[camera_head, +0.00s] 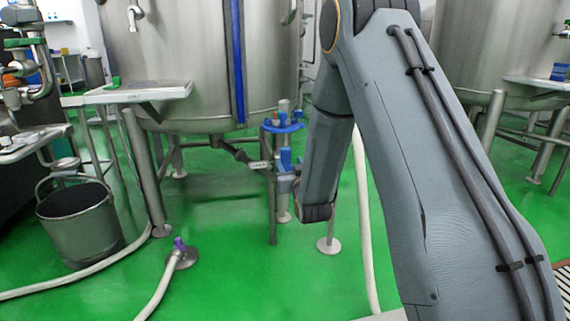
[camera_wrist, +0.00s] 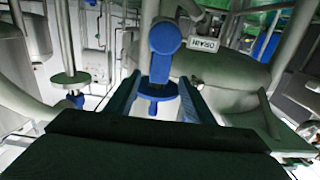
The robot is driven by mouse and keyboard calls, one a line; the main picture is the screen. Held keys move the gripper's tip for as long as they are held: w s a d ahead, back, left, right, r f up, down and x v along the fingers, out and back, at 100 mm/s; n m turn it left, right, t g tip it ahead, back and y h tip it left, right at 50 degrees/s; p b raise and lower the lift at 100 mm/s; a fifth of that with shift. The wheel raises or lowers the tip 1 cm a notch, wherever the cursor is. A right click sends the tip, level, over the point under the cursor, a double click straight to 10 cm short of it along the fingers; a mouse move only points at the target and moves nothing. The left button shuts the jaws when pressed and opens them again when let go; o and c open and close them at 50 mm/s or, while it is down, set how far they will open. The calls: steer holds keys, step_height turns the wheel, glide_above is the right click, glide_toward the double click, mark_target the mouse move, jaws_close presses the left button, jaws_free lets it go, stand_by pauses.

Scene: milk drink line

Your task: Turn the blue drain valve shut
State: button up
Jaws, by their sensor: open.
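The blue drain valve handle (camera_wrist: 163,42) stands in the middle of the wrist view, with a rounded end at the top and a narrower shank below. My gripper (camera_wrist: 160,84) is open, one finger on each side of the handle's lower part. Contact cannot be told. A white tag (camera_wrist: 204,45) with upside-down lettering hangs beside the handle. In the head view the blue valve part (camera_head: 285,157) shows small, under the tank outlet pipe, just left of my arm's end. My gripper's fingers are hard to make out there.
A blue round part (camera_head: 283,126) on a post stands just above the valve. A steel tank (camera_head: 185,60) rises behind. A white hose (camera_head: 362,220) runs behind my arm.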

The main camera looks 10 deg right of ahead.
mark_target(286, 156)
steer(key=w+b, duration=0.3)
steer(key=w, duration=0.4)
steer(key=shift+w, duration=0.35)
jaws_close()
